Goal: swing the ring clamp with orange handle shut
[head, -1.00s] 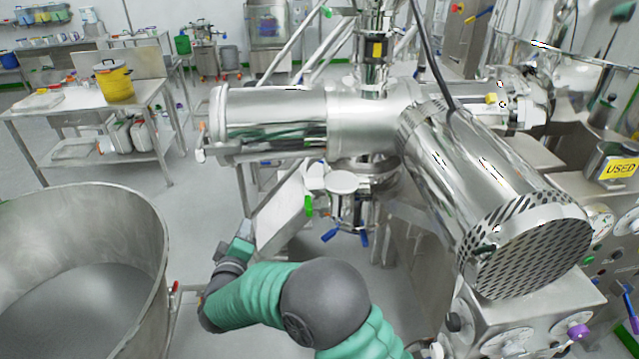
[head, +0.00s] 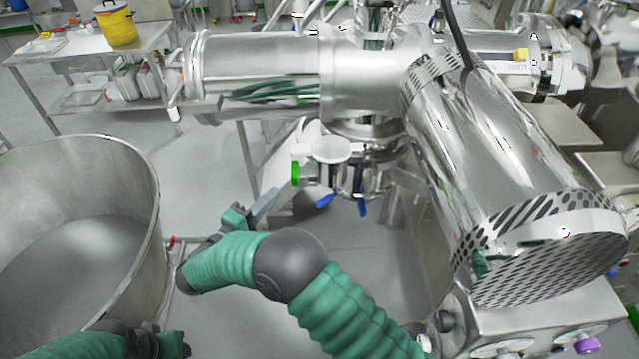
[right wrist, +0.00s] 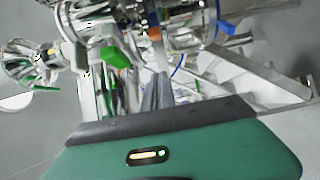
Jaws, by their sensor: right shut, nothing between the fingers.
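A small orange part (right wrist: 155,34), which may be the clamp's orange handle, shows among steel fittings in the right wrist view, just beyond my fingertips. The ring clamp itself is hard to make out, and I cannot tell how far it is swung. In the head view I cannot pick out an orange handle near the valve. My right gripper (head: 266,204) is shut and empty, below and left of the valve fittings; its fingers (right wrist: 157,90) also show in the right wrist view, apart from the orange part. Part of my left arm shows at the lower left; its fingers are not clear.
A green handle (head: 295,173) and a blue handle (head: 326,201) hang below the steel pipework (head: 260,75). A large open steel bowl (head: 148,190) stands at the left. A perforated cylinder (head: 500,160) is at the right. Grey floor is clear below the valve.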

